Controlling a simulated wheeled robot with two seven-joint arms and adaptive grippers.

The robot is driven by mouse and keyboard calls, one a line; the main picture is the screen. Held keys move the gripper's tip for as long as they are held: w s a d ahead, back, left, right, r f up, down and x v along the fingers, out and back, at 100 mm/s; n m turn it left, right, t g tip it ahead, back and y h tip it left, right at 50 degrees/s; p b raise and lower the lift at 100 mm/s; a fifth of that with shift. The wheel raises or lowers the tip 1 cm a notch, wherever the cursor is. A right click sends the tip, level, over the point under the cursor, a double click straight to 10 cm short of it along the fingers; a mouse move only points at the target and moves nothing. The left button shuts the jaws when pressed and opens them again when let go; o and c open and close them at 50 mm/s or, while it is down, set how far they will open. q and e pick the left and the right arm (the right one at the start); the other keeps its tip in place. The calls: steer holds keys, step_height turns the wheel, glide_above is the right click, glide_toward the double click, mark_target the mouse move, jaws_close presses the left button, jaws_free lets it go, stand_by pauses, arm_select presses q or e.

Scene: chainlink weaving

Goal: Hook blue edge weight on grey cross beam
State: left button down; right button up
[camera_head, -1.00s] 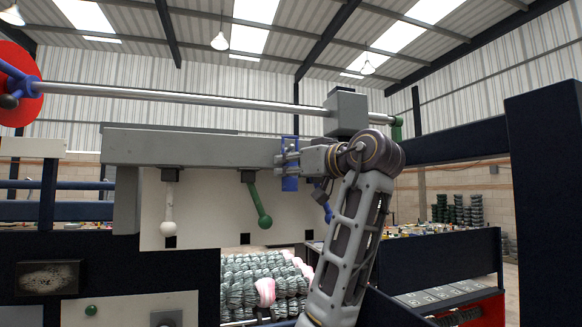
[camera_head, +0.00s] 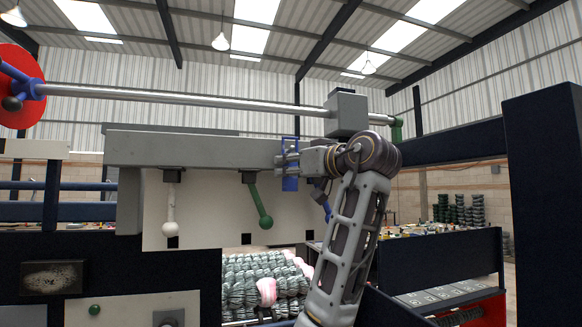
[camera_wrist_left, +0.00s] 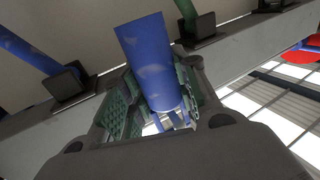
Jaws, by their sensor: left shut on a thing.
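The blue edge weight (camera_head: 290,183) is a flat blue piece held upright in front of the right part of the grey cross beam (camera_head: 195,149). My left gripper (camera_head: 283,160) is shut on it. In the left wrist view the blue weight (camera_wrist_left: 152,62) stands between the green-padded fingers (camera_wrist_left: 160,98), with the grey beam (camera_wrist_left: 245,50) close behind. In the head view, the weight's top reaches about the beam's upper edge. I cannot tell whether it touches the beam. My right gripper is not in view.
White (camera_head: 169,213), green (camera_head: 259,205) and blue (camera_head: 325,206) levers hang below the beam. A steel rod (camera_head: 190,96) with a grey block (camera_head: 347,114) runs above it. Wire mesh rolls (camera_head: 262,284) lie below. A dark post (camera_head: 543,200) stands at right.

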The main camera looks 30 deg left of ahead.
arm_select(q)
steer(key=shift+w+a+f+b, duration=0.1)
steer(key=shift+a+f+b, duration=0.1)
steer(key=shift+f+b, duration=0.3)
steer(key=shift+w+a+f+b, duration=0.15)
steer(key=shift+f+b, duration=0.1)
steer(key=shift+f, duration=0.4)
stand_by(0.4)
steer(key=c, duration=1.2)
jaws_free()
steer(key=shift+c, duration=0.2)
steer(key=shift+o, duration=1.2)
steer(key=shift+w+a+f, duration=0.1)
steer(key=shift+w+a, duration=0.05)
steer(key=shift+w, duration=0.1)
steer(key=shift+w+a+f, duration=0.1)
steer(key=shift+w+a, duration=0.1)
steer(key=shift+a, duration=0.25)
steer(key=shift+s+d+r, duration=0.2)
steer(key=shift+s+d, duration=0.1)
steer(key=shift+d, duration=0.05)
steer(key=shift+d, duration=0.15)
